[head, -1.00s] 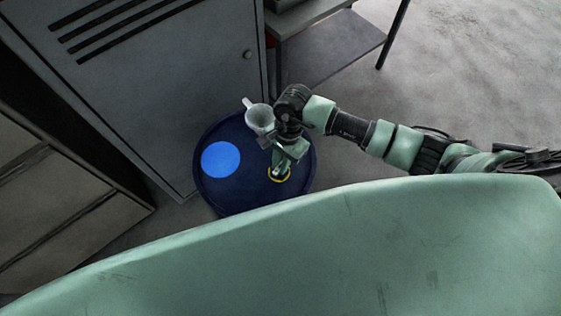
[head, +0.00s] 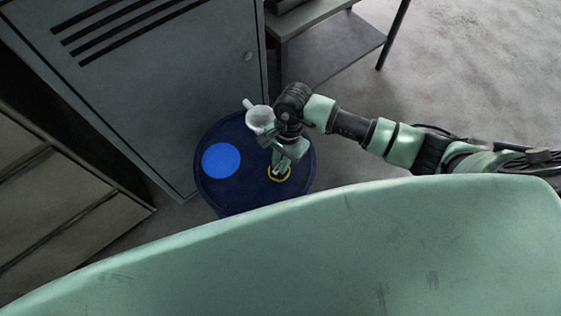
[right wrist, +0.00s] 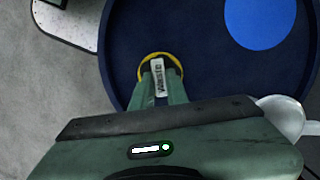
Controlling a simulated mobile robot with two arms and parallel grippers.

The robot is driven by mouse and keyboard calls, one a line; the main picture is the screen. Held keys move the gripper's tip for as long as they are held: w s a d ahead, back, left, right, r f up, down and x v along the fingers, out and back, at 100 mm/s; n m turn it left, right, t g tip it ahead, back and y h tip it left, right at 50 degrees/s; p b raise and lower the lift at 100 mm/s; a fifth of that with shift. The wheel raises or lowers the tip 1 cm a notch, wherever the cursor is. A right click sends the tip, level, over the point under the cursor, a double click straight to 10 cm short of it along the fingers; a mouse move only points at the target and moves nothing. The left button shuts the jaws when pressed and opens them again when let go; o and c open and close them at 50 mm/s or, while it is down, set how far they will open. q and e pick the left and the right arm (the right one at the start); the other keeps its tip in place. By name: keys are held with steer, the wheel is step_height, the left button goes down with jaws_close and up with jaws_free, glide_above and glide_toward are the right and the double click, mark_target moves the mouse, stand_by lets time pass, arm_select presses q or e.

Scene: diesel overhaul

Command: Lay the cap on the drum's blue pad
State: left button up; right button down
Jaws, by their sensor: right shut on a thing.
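The dark blue drum (head: 245,192) stands before the grey cabinet, and its bright blue round pad (head: 221,160) is bare on the left of its top. The pad also shows in the right wrist view (right wrist: 260,18). My right gripper (right wrist: 160,82) points down at the drum's right side and is shut on a small piece with a white lettered label, which I take as the cap (right wrist: 157,75). A yellow ring (right wrist: 143,66) surrounds the fingertips; it also shows in the head view (head: 280,178). The fingers hide most of the piece. My left gripper is out of view.
A white mug (head: 260,118) stands on the drum's far side, close to my right wrist. The grey cabinet (head: 170,75) is behind the drum. A metal table (head: 320,45) stands beyond. The drum top between ring and pad looks clear.

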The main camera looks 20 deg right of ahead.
steer(key=shift+r+p, duration=0.9)
steer(key=shift+r, duration=1.05)
